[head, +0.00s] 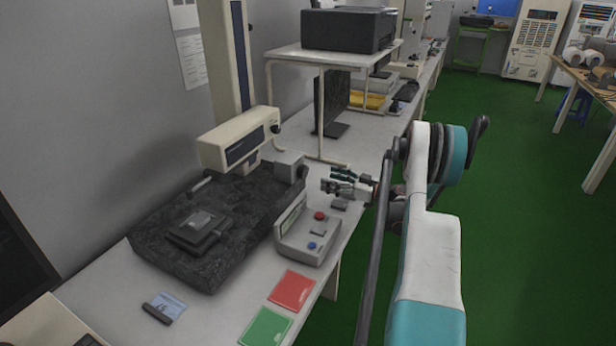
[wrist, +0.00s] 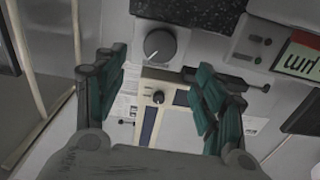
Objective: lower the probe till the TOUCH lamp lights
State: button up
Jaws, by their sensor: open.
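A cream probe carriage (head: 238,139) sits on a tall column (head: 231,50) above the black granite plate (head: 150,242). A grey box (head: 289,166) stands at the plate's right end; the wrist view shows its large round knob (wrist: 160,45). My gripper (head: 327,181) is open and empty, right of the grey box. In the wrist view, the knob appears between the fingers (wrist: 160,68), apparently untouched.
A dark stepped block (head: 200,229) lies on the plate. Red (head: 292,291) and green (head: 265,328) cards lie on the bench in front. A monitor (head: 333,103) and a shelf with a printer (head: 347,29) stand behind.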

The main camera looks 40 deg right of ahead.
aim_at(306, 172)
jog(key=b+x, duration=0.2)
jog(key=x, duration=0.7)
jog(key=shift+w+a, duration=0.1)
jog(key=shift+w, duration=0.15)
jog(key=c, duration=1.1)
